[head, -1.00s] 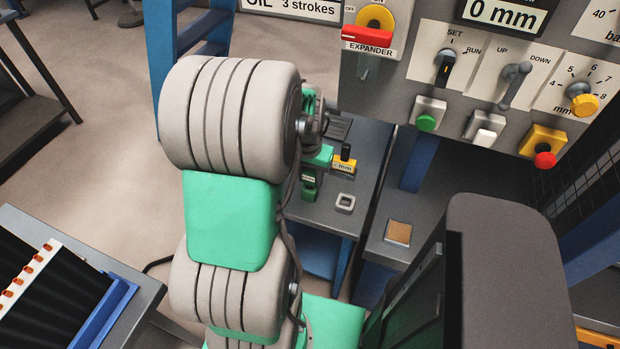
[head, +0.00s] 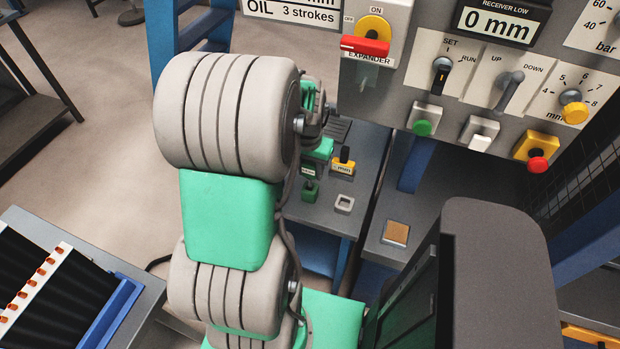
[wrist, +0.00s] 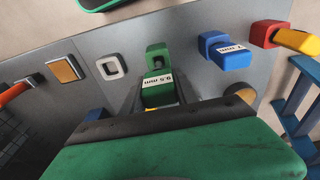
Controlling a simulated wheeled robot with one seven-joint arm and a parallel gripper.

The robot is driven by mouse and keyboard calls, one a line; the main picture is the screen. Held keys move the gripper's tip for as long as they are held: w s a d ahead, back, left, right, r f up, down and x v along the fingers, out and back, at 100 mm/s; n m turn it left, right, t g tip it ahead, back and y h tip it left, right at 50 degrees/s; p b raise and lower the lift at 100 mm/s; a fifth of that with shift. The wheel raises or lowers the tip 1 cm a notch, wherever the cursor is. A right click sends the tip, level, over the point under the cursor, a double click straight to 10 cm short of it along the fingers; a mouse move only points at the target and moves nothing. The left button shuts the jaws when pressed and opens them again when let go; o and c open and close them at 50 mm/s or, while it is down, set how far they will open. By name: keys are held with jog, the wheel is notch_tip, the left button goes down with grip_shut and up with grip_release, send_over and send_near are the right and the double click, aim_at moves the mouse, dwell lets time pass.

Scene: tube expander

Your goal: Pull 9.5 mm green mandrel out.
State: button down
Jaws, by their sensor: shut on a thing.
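The green mandrel, labelled 9.5 mm (wrist: 157,82), is gripped below the green body of my gripper in the wrist view. In the head view its label (head: 308,171) shows just above a green block (head: 310,191) on the grey bench, with a dark stem between them. The green block also shows in the wrist view (wrist: 156,55), beyond the label. My gripper (head: 318,160) is shut on the mandrel. I cannot tell whether the mandrel's lower end is clear of the block.
A yellow labelled piece (head: 343,166) stands close right of my gripper. A blue 7 mm piece (wrist: 226,50) and a red piece (wrist: 266,33) stand nearby. A square white ring (head: 345,204) and copper-coloured plate (head: 397,234) lie to the right. The control panel (head: 450,90) is behind.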

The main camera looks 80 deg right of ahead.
jog(key=shift+r+p, duration=2.5)
jog(key=shift+r, duration=1.1)
